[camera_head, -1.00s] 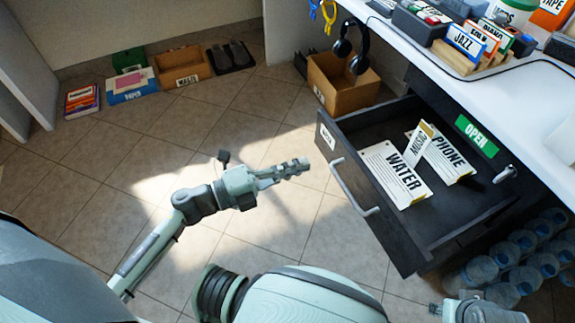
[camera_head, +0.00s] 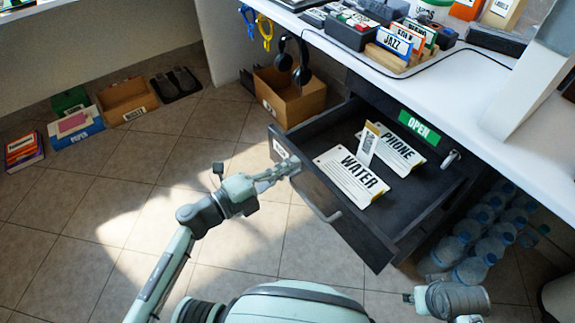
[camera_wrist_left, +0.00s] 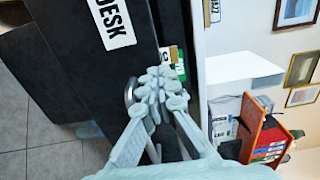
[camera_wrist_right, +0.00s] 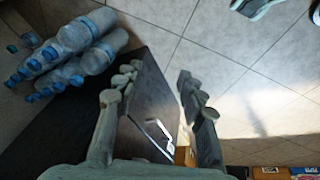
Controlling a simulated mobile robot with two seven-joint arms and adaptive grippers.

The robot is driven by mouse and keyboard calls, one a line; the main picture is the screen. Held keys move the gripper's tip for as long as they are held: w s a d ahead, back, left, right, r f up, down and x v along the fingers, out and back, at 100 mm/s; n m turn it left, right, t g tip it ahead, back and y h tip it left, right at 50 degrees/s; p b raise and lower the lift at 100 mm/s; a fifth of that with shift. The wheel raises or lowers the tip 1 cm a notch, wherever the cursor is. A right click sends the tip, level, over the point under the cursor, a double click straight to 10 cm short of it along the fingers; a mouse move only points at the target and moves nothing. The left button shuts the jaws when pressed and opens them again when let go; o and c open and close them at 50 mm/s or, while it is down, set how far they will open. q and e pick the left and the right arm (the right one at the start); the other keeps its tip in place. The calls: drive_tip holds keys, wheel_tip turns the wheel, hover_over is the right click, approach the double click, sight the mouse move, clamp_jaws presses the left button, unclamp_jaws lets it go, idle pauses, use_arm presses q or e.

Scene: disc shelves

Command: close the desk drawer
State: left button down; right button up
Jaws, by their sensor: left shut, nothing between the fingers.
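The dark desk drawer (camera_head: 385,238) stands pulled out under the white desk. WATER and PHONE cards (camera_head: 352,176) lie in it. Its metal handle (camera_head: 325,208) is on the front panel; it also shows in the right wrist view (camera_wrist_right: 158,138). My left gripper (camera_head: 287,167) is shut and empty at the left end of the front panel, by its small label; I cannot tell whether it touches. In the left wrist view the shut fingers (camera_wrist_left: 160,88) are beside the handle (camera_wrist_left: 130,92) and below the DESK label (camera_wrist_left: 112,22). My right gripper (camera_wrist_right: 157,85) is open and empty, low near the drawer's right end.
Several water bottles (camera_head: 478,245) stand under the desk, right of the drawer. A cardboard box (camera_head: 290,98) with headphones (camera_head: 293,62) hanging above it is behind the drawer. The green OPEN sign (camera_head: 419,127) is at the drawer's back.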

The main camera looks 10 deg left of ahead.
use_arm(q)
drive_tip(key=shift+w+d, duration=0.1)
drive_tip(key=b+x, duration=0.3)
drive_tip(key=x, duration=1.8)
drive_tip(key=shift+f, duration=0.1)
drive_tip(key=shift+x, duration=0.8)
use_arm(e)
drive_tip(key=d+v, duration=0.1)
drive_tip(key=v, duration=0.6)
drive_tip(key=shift+w+r, duration=0.15)
drive_tip(key=shift+r, duration=0.35)
drive_tip(key=shift+d, duration=0.1)
